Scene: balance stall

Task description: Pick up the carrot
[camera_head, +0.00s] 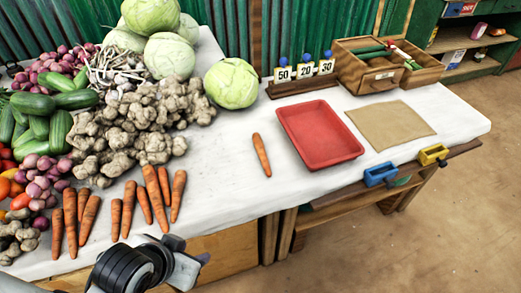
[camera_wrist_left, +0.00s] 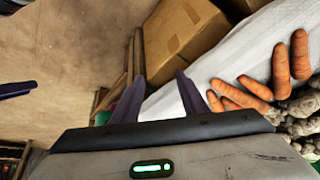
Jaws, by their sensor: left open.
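A single carrot (camera_head: 261,154) lies alone on the white table top, just left of the red tray (camera_head: 318,135). Several more carrots (camera_head: 157,198) lie along the front left of the table; some also show at the right of the left wrist view (camera_wrist_left: 262,87). My left gripper (camera_head: 200,259) is at the bottom of the head view, by the front edge of the table and apart from the lone carrot. In the left wrist view its two dark fingers (camera_wrist_left: 160,76) stand apart with nothing between them. My right gripper is not clearly seen.
Ginger (camera_head: 150,118), cabbages (camera_head: 231,83) and cucumbers (camera_head: 50,110) crowd the left and back. A tan mat (camera_head: 390,124) lies right. The table around the lone carrot is clear.

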